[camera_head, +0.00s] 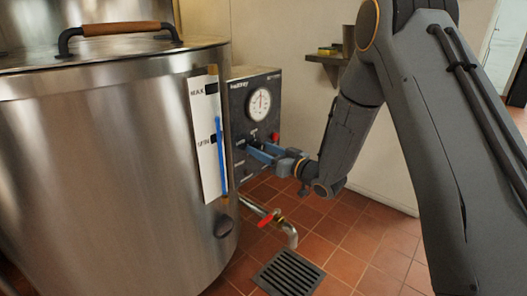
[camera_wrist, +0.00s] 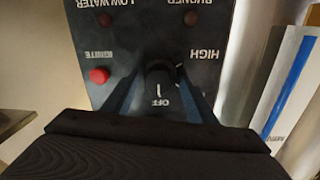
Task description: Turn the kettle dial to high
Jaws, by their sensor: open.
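The kettle's black dial (camera_wrist: 160,78) is on the dark control panel (camera_wrist: 150,35). The panel's lettering appears upside down in the wrist view. A white mark on the dial lines up with the OFF label; the HIGH label (camera_wrist: 204,55) is up and to the right. My gripper (camera_wrist: 160,92) is open, with one blue finger on each side of the dial. I cannot tell whether the fingers touch it. In the head view my gripper (camera_head: 258,151) is at the front of the panel (camera_head: 262,82), and its fingers partly hide the dial.
A red button (camera_wrist: 98,75) sits beside the dial, near the IGNITE label. The large steel kettle (camera_head: 100,170) stands left of the panel, with a level gauge (camera_head: 206,150). A pipe with a red-handled valve (camera_head: 270,218) and a floor drain (camera_head: 288,273) are below.

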